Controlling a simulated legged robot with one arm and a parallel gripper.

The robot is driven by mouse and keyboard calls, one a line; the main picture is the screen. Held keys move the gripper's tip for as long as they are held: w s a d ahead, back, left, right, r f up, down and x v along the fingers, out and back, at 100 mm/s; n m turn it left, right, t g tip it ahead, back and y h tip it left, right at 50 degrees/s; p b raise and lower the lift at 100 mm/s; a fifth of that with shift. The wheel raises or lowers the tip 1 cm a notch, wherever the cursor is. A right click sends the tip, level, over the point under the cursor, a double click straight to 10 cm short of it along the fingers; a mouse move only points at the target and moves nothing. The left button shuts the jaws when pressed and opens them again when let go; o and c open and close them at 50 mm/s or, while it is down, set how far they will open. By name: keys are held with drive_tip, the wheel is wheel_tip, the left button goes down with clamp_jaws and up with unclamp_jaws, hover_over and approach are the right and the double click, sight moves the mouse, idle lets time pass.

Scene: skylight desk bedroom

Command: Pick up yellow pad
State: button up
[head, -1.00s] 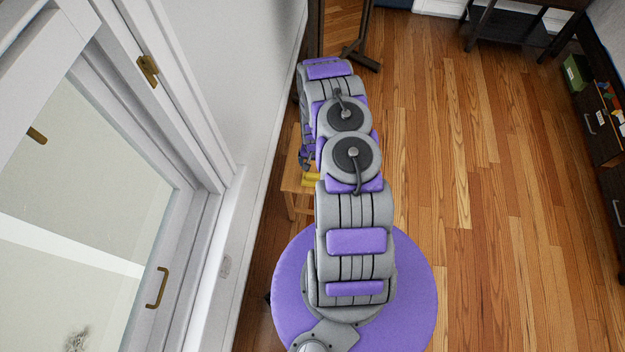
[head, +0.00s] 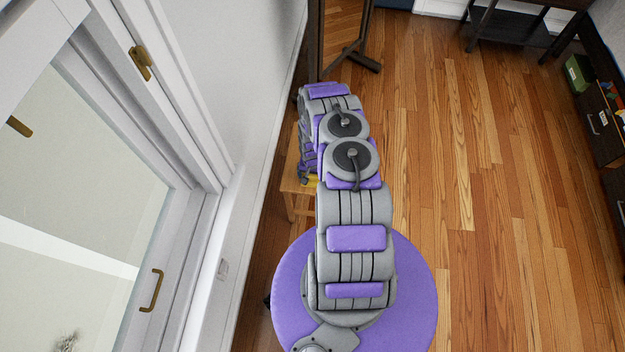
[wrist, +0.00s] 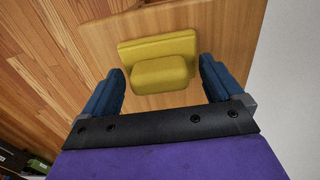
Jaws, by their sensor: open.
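The yellow pad (wrist: 160,72) lies on a small wooden table (wrist: 105,42) in the wrist view. It looks like a block with a raised front part. My gripper (wrist: 160,88) is open, its two blue fingers on either side of the pad in the picture, with gaps between. I cannot tell how far above the pad the fingers are. In the head view, a sliver of the yellow pad (head: 311,182) shows beside my arm. The rest of the pad is hidden there by my arm, and the small wooden table (head: 292,187) is partly hidden.
A white wall (head: 235,70) and a glazed frame with a brass handle (head: 152,290) are close on the left. A dark stand (head: 355,55) is beyond my arm. Dark shelves (head: 605,130) are at the right. The wooden floor (head: 470,200) between is clear.

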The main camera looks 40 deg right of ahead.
drive_tip(key=shift+r, duration=0.1)
drive_tip(key=c, duration=1.1)
drive_tip(key=shift+o, duration=0.2)
drive_tip(key=shift+r, duration=0.1)
drive_tip(key=shift+r, duration=0.6)
wheel_tip(320, 180, up, 2)
drive_tip(key=shift+r+p, duration=0.1)
drive_tip(key=shift+p, duration=0.65)
drive_tip(key=s+d+r, duration=0.1)
drive_tip(key=s+d, duration=0.1)
drive_tip(key=s, duration=1.4)
drive_tip(key=shift+r+p, duration=0.2)
drive_tip(key=shift+p, duration=0.25)
